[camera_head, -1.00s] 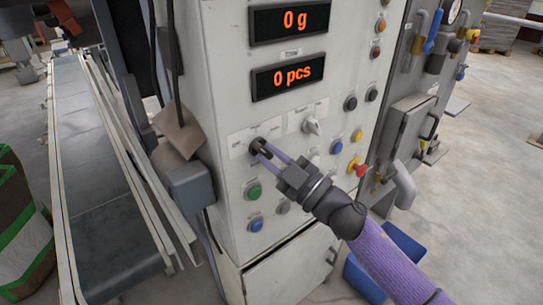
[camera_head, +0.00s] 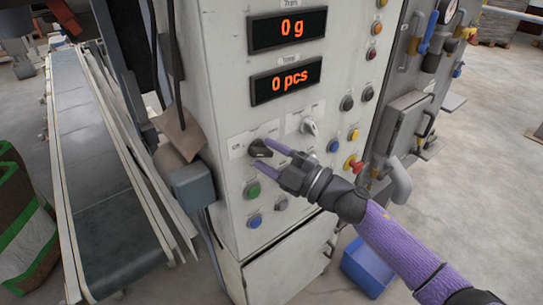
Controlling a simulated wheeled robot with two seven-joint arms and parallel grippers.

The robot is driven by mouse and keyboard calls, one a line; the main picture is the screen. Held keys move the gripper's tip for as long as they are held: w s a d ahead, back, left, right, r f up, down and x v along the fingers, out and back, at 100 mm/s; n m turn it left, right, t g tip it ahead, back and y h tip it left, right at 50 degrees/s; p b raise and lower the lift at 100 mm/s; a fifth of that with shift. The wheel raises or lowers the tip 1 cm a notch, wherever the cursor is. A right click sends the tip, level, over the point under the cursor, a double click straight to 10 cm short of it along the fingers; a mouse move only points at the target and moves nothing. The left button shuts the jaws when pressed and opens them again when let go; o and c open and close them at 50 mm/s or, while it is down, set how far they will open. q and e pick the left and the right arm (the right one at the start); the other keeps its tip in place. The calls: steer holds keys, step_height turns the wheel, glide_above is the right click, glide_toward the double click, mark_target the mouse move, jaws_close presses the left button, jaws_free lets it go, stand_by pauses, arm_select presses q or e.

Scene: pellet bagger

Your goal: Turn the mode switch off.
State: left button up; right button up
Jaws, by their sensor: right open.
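A black rotary switch (camera_head: 259,149) sits on a white label plate on the front of the grey control cabinet. Small lettering is printed beside it, too small to read surely. My right gripper (camera_head: 262,154) reaches in from the lower right. Its two purple fingers are parted, one at the upper right of the black knob and one below it. I cannot tell whether either finger touches the knob. A second, pale rotary switch (camera_head: 310,127) stands to the right on its own plate. My left gripper is not in view.
A green button (camera_head: 253,190) and a blue button (camera_head: 255,221) sit below the knob. A red emergency button (camera_head: 352,166) is to the right. A grey box (camera_head: 193,186) juts from the cabinet's left side, beside a conveyor (camera_head: 97,180).

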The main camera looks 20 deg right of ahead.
steer(key=v, duration=1)
steer(key=s+d+f+m+g+h, duration=0.15)
steer(key=f+m+h, duration=0.3)
steer(key=f, duration=0.45)
steer(key=s+d+f+m+g+h, duration=0.1)
steer(key=s+d+f+m+h, duration=0.3)
steer(key=f, duration=0.6)
steer(key=s+d+f+m+g+h, duration=0.1)
steer(key=f+m+h, duration=0.35)
steer(key=f, duration=0.45)
steer(key=s+a+f+m+g, duration=0.1)
steer(key=s+a+f+g, duration=0.2)
steer(key=s, duration=0.7)
steer(key=s+a+f+m+g, duration=0.2)
steer(key=s+f+g, duration=0.2)
steer(key=s+f, duration=0.4)
steer(key=s+a+f+m+g, duration=0.2)
steer(key=s+a+f+g, duration=0.1)
steer(key=s, duration=0.9)
step_height(320, 180, down, 3)
steer(key=shift+a+r+g, duration=0.2)
steer(key=shift+a+g, duration=0.1)
steer(key=shift+g, duration=0.45)
